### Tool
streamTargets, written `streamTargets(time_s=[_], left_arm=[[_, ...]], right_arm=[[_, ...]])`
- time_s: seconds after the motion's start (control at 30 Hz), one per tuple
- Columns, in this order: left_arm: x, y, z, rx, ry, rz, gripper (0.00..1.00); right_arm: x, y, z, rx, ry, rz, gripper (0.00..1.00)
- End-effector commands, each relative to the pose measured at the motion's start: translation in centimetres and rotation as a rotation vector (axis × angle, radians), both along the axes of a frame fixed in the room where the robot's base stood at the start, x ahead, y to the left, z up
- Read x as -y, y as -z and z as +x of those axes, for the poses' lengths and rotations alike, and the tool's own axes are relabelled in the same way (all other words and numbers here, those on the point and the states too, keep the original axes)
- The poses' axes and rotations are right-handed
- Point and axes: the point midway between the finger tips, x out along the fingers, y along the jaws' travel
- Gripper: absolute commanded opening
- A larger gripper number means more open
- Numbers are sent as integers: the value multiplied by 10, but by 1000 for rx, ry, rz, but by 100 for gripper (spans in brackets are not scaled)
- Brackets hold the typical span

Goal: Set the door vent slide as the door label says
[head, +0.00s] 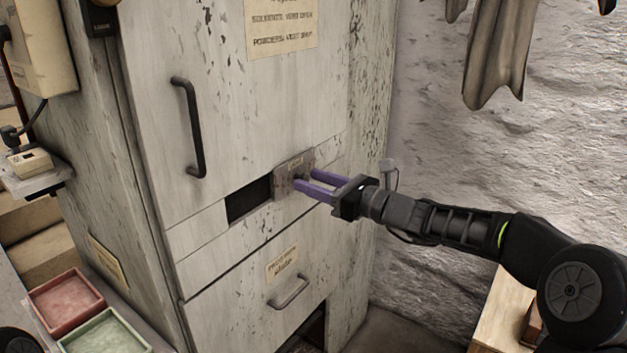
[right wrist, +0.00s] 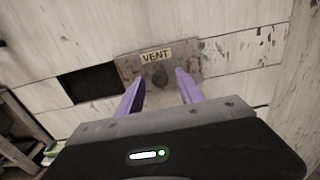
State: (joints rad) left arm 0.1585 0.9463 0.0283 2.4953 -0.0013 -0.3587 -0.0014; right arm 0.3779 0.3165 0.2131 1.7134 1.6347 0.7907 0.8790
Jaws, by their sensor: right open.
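The vent slide (head: 283,180) is a worn metal plate on the pale cabinet's front. In the right wrist view the slide (right wrist: 128,66) bears a "VENT" tag (right wrist: 156,56) and a dark round knob (right wrist: 160,76). A dark vent opening (head: 247,201) shows left of the plate, uncovered there. The door label (head: 281,25) seems to read "SOLVENTS: VENT OPEN, POWDERS: VENT SHUT"; its top is cut off. My right gripper (head: 305,183) is open, its purple fingers on either side of the knob; contact cannot be told. My left gripper is out of view.
A door handle (head: 190,127) stands out left above the vent. Below is a drawer with a handle (head: 289,291) and a small label (head: 282,262), hard to read. Red (head: 66,302) and green (head: 104,336) trays sit lower left. A rough wall (head: 480,160) is at right.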

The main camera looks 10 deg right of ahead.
Motion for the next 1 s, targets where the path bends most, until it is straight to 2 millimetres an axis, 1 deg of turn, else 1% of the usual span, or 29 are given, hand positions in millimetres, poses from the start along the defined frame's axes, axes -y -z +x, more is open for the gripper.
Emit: streamTargets(time_s=[0.3, 0.8, 0.83, 1.0], left_arm=[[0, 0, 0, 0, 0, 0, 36], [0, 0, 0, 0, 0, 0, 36], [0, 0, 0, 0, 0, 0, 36], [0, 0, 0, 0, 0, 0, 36]], right_arm=[[-2, 0, 3, 1, 1, -1, 43], [-2, 0, 2, 1, 1, -1, 2], [-2, 0, 2, 1, 1, -1, 0], [-1, 0, 2, 1, 1, -1, 0]])
